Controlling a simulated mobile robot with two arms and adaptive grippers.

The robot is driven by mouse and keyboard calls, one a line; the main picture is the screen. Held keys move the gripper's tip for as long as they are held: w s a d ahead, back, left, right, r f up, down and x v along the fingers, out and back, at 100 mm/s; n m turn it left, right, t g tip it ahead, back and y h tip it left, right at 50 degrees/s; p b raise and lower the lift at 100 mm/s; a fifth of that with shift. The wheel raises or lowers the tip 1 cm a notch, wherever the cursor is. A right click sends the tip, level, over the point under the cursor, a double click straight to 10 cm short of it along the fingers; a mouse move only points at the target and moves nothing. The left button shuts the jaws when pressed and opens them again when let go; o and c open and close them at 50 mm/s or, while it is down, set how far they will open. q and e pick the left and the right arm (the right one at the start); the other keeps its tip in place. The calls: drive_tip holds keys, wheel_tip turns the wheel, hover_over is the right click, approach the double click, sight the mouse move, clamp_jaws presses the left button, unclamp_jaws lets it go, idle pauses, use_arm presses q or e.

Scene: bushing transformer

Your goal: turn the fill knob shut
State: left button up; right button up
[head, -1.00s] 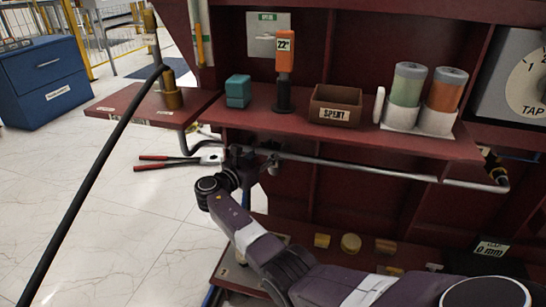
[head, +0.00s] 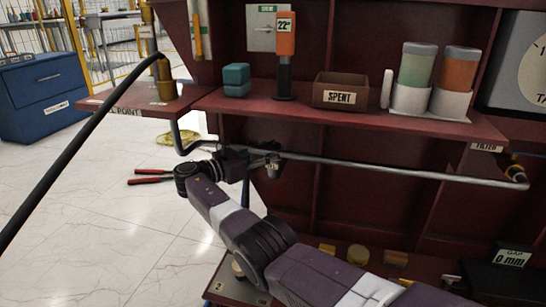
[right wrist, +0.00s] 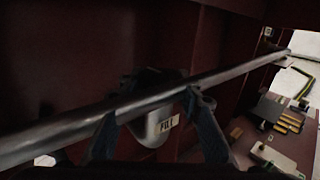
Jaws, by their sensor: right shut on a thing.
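The fill knob (right wrist: 158,128) is a grey rounded piece with a "FILL" label, at the pipe (right wrist: 85,124) in the right wrist view. In the head view the small grey knob (head: 273,168) shows at the pipe below the shelf. My right gripper (head: 256,164) reaches it from the left. In the right wrist view the fingers of my right gripper (right wrist: 150,108) stand on either side of the knob, shut on it. The pipe crosses in front and partly hides the contact. My left gripper is not in view.
Above is a red shelf (head: 400,127) with a "SPENT" box (head: 340,92), an orange-topped device (head: 285,40), a teal block (head: 236,80) and two canisters. A black hose (head: 75,145) hangs at left. Red-handled pliers (head: 150,176) show beyond my arm. A lower shelf holds small parts.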

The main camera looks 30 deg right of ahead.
idle(0.4)
drive_tip(key=o, duration=1.2)
drive_tip(key=shift+d, duration=0.1)
drive_tip(key=shift+c, duration=0.2)
